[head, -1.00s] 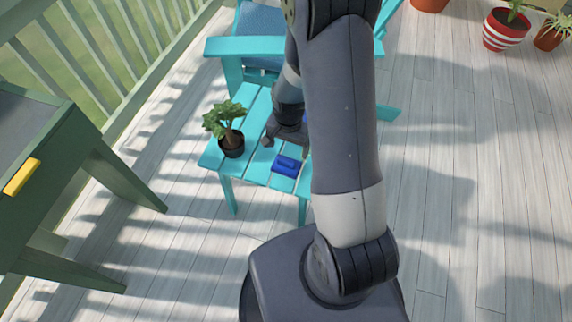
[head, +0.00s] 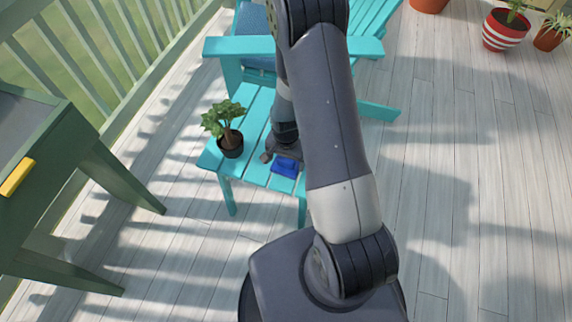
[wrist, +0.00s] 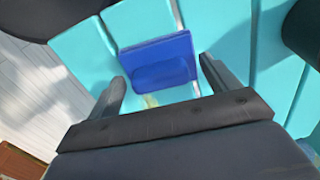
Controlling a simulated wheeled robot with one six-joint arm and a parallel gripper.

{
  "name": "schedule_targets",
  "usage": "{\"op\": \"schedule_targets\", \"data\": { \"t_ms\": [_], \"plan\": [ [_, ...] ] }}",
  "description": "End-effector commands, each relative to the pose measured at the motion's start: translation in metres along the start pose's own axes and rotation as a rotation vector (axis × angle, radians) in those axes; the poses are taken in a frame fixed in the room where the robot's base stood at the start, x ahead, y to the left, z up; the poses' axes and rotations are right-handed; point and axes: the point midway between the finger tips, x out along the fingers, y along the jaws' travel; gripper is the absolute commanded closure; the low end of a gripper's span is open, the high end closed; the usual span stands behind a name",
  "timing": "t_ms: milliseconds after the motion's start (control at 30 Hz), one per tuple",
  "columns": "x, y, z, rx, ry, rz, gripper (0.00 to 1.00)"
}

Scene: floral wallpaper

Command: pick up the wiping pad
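The wiping pad (head: 284,168) is a blue block with a raised grip on top. It lies on the turquoise slatted side table (head: 252,178), near its front right. In the wrist view the blue pad (wrist: 160,62) lies ahead of and between the two fingers. My gripper (wrist: 162,82) is open, with the fingertips on either side of the pad's near part and nothing held. In the head view my gripper (head: 282,158) is just behind and above the pad and partly hidden by my arm. I cannot tell whether the fingers touch the pad.
A potted plant (head: 230,138) in a black pot stands on the table left of my gripper. A turquoise chair (head: 240,48) is behind the table. A green table (head: 60,160) with a yellow item (head: 20,177) is at left.

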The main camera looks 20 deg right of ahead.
Motion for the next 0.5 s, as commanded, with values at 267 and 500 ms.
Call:
{"op": "schedule_targets", "data": {
  "t_ms": [267,500],
  "plan": [
    [-0.0002,0.0001,0.0001,0.000,0.000,0.000,0.39],
    [-0.0002,0.0001,0.0001,0.000,0.000,0.000,0.59]
  ]
}}
